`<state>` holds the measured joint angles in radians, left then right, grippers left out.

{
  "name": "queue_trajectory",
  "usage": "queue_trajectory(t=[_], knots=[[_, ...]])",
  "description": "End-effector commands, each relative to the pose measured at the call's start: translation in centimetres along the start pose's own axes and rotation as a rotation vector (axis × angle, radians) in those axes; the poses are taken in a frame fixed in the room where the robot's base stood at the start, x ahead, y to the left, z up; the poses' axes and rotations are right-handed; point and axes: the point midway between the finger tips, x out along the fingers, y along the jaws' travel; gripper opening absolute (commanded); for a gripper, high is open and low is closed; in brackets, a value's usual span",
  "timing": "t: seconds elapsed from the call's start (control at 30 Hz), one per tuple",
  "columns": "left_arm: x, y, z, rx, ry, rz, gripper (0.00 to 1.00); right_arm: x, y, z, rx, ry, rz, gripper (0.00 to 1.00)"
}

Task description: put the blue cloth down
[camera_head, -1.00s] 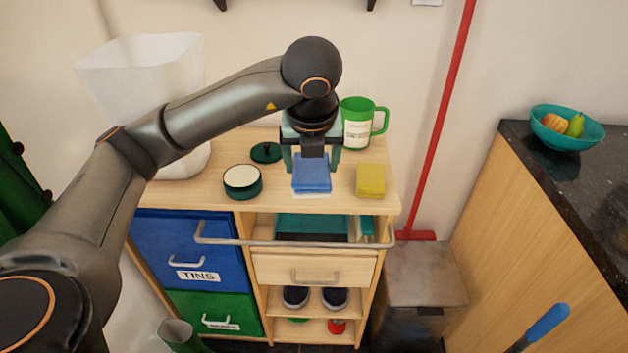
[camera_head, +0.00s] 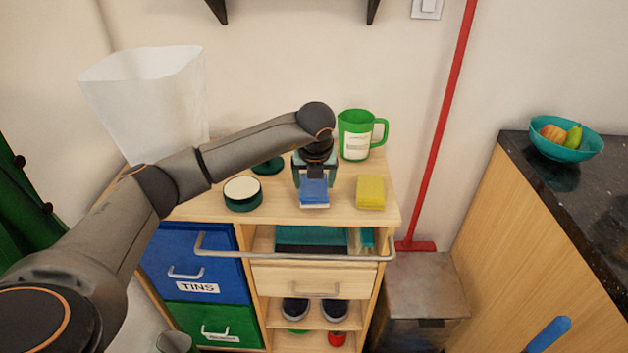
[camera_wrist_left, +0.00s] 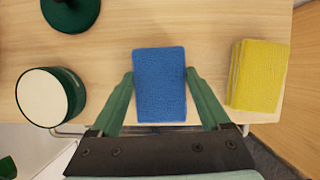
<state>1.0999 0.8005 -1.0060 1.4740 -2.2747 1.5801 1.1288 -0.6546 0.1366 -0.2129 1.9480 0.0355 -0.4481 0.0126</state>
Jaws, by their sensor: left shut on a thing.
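The blue cloth (camera_head: 314,191) is a folded square pad, held between the green fingers of my left gripper (camera_head: 314,182). It also shows in the left wrist view (camera_wrist_left: 160,85), flat between both fingertips. The gripper points down over the front of the wooden cart top (camera_head: 285,207). A thin white strip (camera_head: 314,206) shows just under the cloth's front edge. I cannot tell whether the cloth touches it. In the wrist view the cloth hides whatever lies beneath. My right gripper is in neither view.
A yellow folded stack (camera_head: 370,191) lies right of the cloth. A round green tin with a pale top (camera_head: 243,193) stands left, and a dark green lid (camera_head: 268,166) behind. A green mug (camera_head: 356,138) stands at the back. A rail (camera_head: 295,256) runs along the front.

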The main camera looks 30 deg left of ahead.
Motion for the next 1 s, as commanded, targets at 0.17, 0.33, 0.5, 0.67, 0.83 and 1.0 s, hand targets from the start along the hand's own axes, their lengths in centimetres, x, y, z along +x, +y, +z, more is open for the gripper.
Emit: queue_trajectory(t=[0.17,0.33,0.5,0.67,0.83,1.0], knots=[[0.41,-0.02,-0.15,-0.001,-0.002,-0.002,0.28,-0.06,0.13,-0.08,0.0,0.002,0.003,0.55],[0.5,-0.01,-0.2,-0.001,-0.002,-0.001,0.28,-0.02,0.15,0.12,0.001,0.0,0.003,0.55],[1.04,-0.01,-0.43,-0.002,-0.002,-0.001,0.28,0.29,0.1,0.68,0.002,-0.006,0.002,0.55],[0.85,-0.01,-0.36,-0.002,-0.001,-0.001,0.98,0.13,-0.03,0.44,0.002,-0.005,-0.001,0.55],[0.84,-0.01,-0.36,-0.002,-0.001,-0.001,1.0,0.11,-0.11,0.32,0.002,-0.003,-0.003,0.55],[0.57,0.01,-0.25,-0.002,-0.001,0.0,1.0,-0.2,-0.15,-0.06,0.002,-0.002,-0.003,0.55]])
